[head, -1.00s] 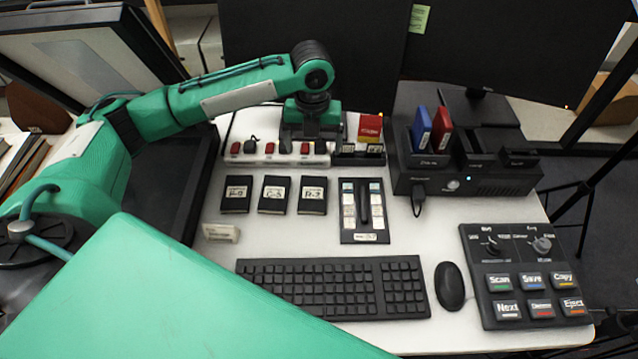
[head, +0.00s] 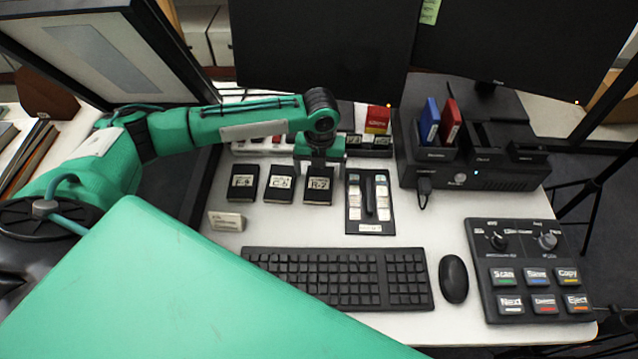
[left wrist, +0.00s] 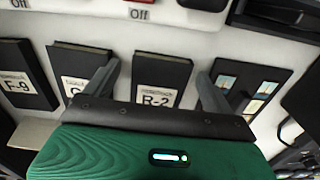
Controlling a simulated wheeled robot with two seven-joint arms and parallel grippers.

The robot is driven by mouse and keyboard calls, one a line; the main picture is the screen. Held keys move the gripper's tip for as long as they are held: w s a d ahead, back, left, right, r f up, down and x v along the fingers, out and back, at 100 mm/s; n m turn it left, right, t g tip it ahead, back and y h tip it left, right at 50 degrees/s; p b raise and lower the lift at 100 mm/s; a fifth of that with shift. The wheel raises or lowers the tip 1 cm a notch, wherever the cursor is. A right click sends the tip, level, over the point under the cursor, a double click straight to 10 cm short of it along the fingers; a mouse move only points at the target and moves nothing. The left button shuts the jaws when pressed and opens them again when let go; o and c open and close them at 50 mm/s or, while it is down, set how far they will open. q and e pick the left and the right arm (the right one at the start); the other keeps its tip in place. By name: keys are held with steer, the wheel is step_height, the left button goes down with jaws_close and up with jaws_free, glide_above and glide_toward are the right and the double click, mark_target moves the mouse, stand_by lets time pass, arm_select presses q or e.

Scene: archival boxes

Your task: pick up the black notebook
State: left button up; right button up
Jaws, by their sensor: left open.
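Three small black book-like blocks with white labels lie in a row on the white desk: the left one, F-9 (head: 243,184), the middle one (head: 281,184), and the right one, R-2 (head: 318,191). Nothing else stands out as a black notebook. In the left wrist view, R-2 (left wrist: 160,83) lies between the spread fingers of my left gripper (left wrist: 155,88). The left finger covers part of the middle block (left wrist: 78,65). In the head view my left gripper (head: 319,171) is open and empty at the far edge of R-2. My right gripper is not visible.
A power strip with red switches (head: 250,146) is behind the blocks. A keyboard (head: 335,280) and mouse (head: 453,279) are in front. A dark dock (head: 480,174) holds blue and red cartridges.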

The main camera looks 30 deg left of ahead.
arm_select(q)
steer(key=c, duration=1.1)
steer(key=shift+r, duration=0.1)
